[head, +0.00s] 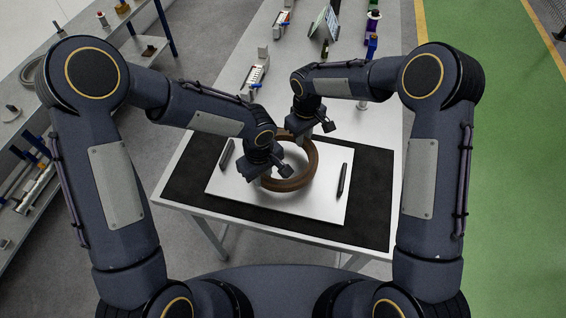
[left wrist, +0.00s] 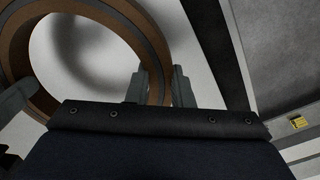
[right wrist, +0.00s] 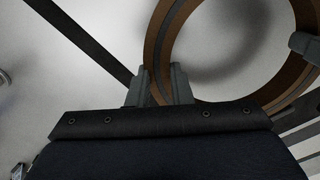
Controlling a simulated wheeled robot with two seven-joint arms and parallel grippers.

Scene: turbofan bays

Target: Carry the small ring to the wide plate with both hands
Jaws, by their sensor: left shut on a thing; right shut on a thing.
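The small ring (head: 313,165) is brown with a dark band. It is over the wide plate (head: 325,205), a white rectangle with a dark bar handle at each side. My left gripper (head: 266,178) is shut on the ring's near left side, and the ring wall passes between its fingers in the left wrist view (left wrist: 157,88). My right gripper (head: 300,135) is shut on the ring's far side, as the right wrist view (right wrist: 158,88) shows. The ring's shadow falls on the pale surface below; the exact gap is unclear.
The plate lies on a black mat (head: 372,215) on a pale table. Behind it, a long bench (head: 350,70) carries small parts and a tablet (head: 323,25). Shelves (head: 40,120) stand at left. A green floor lane (head: 510,150) is open at right.

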